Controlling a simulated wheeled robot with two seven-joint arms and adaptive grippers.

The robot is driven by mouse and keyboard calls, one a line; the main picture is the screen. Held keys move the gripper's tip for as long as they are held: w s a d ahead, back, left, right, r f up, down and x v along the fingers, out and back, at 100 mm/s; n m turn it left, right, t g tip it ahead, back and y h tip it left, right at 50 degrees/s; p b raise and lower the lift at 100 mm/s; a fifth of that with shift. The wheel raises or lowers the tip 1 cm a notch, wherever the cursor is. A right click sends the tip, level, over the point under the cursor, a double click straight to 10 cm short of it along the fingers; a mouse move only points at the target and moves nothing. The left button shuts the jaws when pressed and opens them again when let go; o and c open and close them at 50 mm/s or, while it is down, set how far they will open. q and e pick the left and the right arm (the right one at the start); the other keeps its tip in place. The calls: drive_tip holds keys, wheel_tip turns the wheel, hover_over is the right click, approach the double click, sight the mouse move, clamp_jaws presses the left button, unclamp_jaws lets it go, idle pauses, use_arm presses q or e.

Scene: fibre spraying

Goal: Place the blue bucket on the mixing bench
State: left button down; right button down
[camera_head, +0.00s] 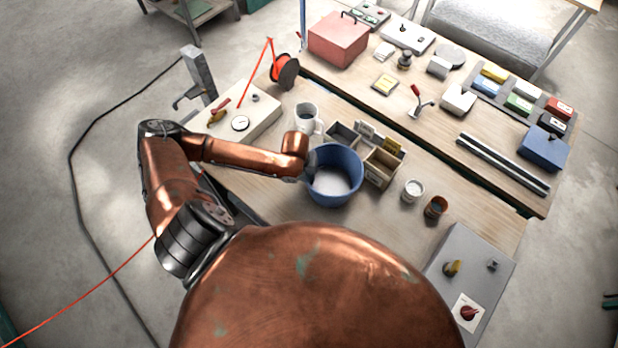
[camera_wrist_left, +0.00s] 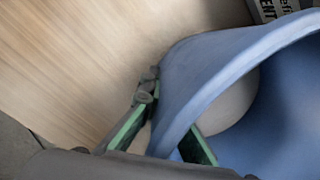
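The blue bucket (camera_head: 347,189) stands upright over the near wooden bench top, which I take for the mixing bench (camera_head: 285,200); its inside shows a pale grey-white bottom. My left gripper (camera_head: 309,168) is at its left rim. In the left wrist view, the blue bucket (camera_wrist_left: 215,60) has its wall between the green-padded fingers of my left gripper (camera_wrist_left: 172,125). One finger lies against the outside, the other is inside and partly hidden by the wall. Whether the bucket's base touches the bench is hidden. My right gripper is not in view.
A white jug (camera_head: 306,117) and open bins (camera_head: 381,168) stand close behind the bucket. A white cup (camera_head: 412,191) and a brown cup (camera_head: 435,207) stand to its right. Bare bench lies in front of the bucket.

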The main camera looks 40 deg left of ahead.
use_arm(q)
drive_tip(key=c, duration=2.6)
unclamp_jaws()
drive_tip(key=shift+c, duration=0.2)
drive_tip(key=o, duration=0.5)
drive_tip(key=r, duration=0.4)
drive_tip(key=s+r, duration=0.1)
drive_tip(key=r, duration=0.3)
drive_tip(key=s+a+r, duration=0.1)
drive_tip(key=r, duration=0.3)
